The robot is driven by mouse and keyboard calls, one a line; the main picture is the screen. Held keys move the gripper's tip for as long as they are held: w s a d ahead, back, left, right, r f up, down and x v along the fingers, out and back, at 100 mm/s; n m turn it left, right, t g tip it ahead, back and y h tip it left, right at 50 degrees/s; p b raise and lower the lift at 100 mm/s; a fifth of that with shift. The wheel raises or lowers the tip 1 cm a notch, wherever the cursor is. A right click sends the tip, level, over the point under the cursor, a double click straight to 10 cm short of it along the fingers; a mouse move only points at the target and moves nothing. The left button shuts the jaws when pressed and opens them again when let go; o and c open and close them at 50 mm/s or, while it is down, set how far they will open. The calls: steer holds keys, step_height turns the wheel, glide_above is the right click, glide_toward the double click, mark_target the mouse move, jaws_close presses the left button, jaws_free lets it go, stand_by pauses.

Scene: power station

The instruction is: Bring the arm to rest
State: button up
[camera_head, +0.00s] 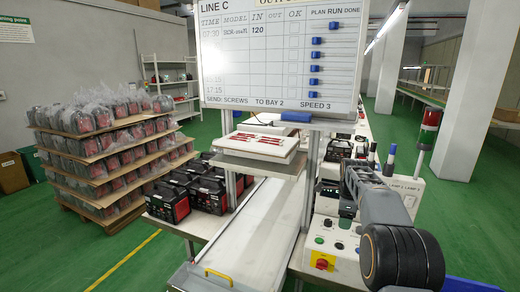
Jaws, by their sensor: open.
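My arm shows at the right of the head view. Its large dark joint (403,257) is nearest the camera, and a grey link runs up and away from it to a bend above the control box. My gripper (346,216) hangs small and dark at the far end, in front of the white control box (334,245). It is open and I see nothing held in it. Its fingertips are hard to make out against the box, and I cannot tell whether they touch it.
A whiteboard (278,50) stands on posts above the line. A raised tray with red parts (262,143) and black-and-red units (168,205) are left of the arm. A signal lamp (429,125) stands close on the right. Green floor (475,225) is open beyond.

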steer(key=s+a+n+t, duration=0.1)
steer(key=s+a+n, duration=0.3)
steer(key=s+n, duration=0.3)
steer(key=s+a+n+t, duration=0.1)
steer(key=s+a+n, duration=0.3)
steer(key=s+n, duration=0.4)
steer(key=s+a+n+t, duration=0.1)
steer(key=s+a+n, duration=0.3)
steer(key=s, duration=1.1)
steer(key=shift+s+f+n, duration=0.25)
steer(key=shift+f+n, duration=0.15)
steer(key=shift+n, duration=1.4)
steer(key=shift+c, duration=0.3)
